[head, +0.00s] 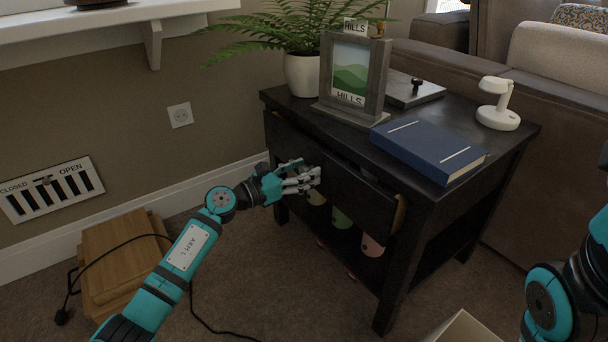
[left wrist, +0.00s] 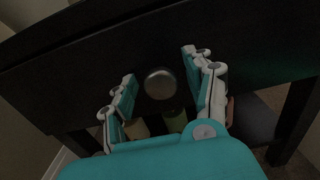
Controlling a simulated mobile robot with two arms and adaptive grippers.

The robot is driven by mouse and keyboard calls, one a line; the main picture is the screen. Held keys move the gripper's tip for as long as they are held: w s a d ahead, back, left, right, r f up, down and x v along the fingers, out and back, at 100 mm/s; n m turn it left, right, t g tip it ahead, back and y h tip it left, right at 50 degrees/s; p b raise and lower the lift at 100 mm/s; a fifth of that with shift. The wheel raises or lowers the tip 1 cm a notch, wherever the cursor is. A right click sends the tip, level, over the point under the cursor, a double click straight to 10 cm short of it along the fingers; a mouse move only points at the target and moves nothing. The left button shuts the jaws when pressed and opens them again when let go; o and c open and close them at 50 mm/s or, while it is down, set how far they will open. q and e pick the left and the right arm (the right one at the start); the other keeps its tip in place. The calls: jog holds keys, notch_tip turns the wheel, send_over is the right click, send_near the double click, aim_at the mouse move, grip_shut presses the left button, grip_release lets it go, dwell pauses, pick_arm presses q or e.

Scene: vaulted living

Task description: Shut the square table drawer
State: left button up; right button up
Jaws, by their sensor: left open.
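The dark square table (head: 425,205) stands in the middle right of the head view. Its drawer (head: 350,185) sticks out a little: a dark gap shows above its front, and a strip of pale wood shows at its right end. My left gripper (head: 301,178) is at the drawer front, with its fingers around the place of the knob. In the left wrist view the round metal knob (left wrist: 160,83) sits between the spread fingers, and I cannot tell whether they touch it. My right arm shows at the right edge of the head view; its gripper is out of view.
A plant, a picture frame (head: 352,75), a blue book (head: 428,150) and a white lamp (head: 498,105) stand on the table. Cups (head: 372,245) are on the shelf below. Wooden boxes (head: 122,255) and a cable lie on the floor at left. A sofa is behind.

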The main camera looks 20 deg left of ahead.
pick_arm(q)
jog(key=shift+w+d, duration=0.15)
grip_shut()
dwell(0.4)
